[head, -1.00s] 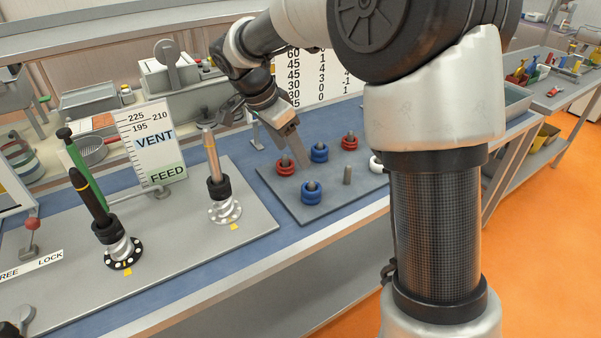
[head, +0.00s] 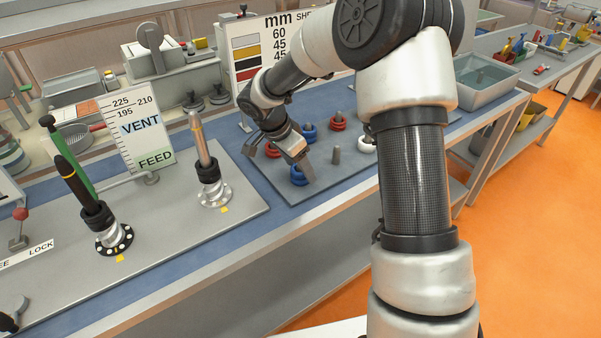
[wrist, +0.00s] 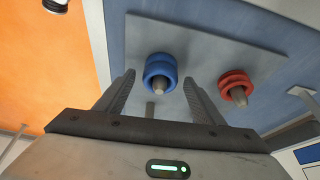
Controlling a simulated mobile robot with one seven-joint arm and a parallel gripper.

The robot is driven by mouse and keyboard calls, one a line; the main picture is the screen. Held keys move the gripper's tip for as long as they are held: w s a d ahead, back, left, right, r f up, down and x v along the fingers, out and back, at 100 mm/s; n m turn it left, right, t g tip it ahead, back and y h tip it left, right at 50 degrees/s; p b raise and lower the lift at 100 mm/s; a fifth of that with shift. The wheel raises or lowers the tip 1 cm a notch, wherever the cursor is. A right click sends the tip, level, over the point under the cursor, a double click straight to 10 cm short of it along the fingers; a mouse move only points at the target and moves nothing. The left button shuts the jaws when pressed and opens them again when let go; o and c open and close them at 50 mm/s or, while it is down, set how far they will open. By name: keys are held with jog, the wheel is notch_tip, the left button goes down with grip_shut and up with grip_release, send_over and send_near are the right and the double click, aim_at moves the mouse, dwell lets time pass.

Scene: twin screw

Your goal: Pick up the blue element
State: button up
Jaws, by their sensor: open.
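Blue ring elements sit on pegs of a grey plate (head: 335,178): one at the front (head: 298,179), partly hidden by my gripper, and one farther back (head: 309,131). My gripper (head: 279,163) is open and empty above the plate's left part, close to the front blue element. In the wrist view a blue element (wrist: 160,66) shows around its peg, beyond and between the two open fingers (wrist: 159,77). The fingers do not visibly touch it. I cannot tell its exact distance.
Red rings (head: 338,121) sit on a back peg; another red stack (wrist: 236,83) is right of the blue one in the wrist view. A white ring (head: 367,145) and a bare peg (head: 336,155) share the plate. A copper-coloured post (head: 199,145) stands to the left.

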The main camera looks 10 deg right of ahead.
jog(key=shift+x, duration=0.9)
jog(key=shift+c, duration=0.3)
jog(key=shift+r, duration=0.1)
jog(key=c, duration=1.2)
